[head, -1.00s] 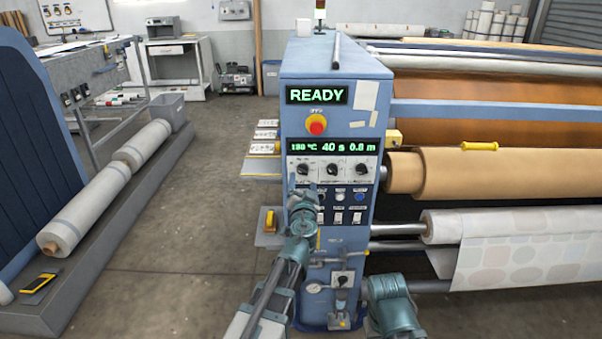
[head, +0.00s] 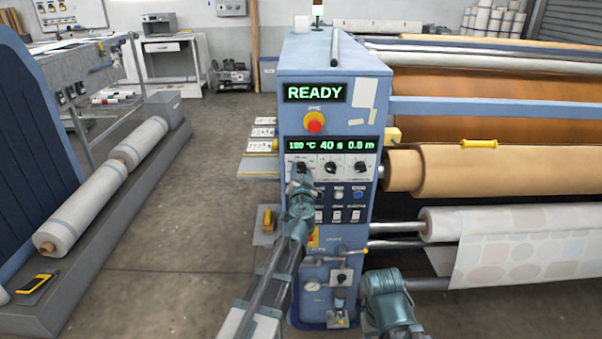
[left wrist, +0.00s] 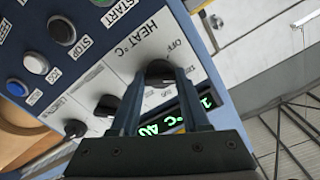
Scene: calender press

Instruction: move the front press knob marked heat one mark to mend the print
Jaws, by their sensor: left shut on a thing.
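The blue press cabinet (head: 328,72) stands at the centre, its upper screen (head: 314,92) showing READY. A lower display (head: 330,144) seems to read 180 °C, 40 s and 0.8 m. Below it is a row of three black knobs. The knob marked HEAT °C (left wrist: 160,72) is the left one in the head view and sits between my left gripper's fingers (left wrist: 162,90) in the left wrist view. My left gripper (head: 300,179) is shut on it and partly covers it in the head view. The printed web (head: 520,245) shows pale patches at the right. My right gripper is not in view.
A red stop button (head: 314,123) sits above the display. Push buttons (head: 359,194) and switches lie close below the knobs. A brown roll (head: 480,172) and other rollers extend right. The floor (head: 190,240) left of the cabinet is clear.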

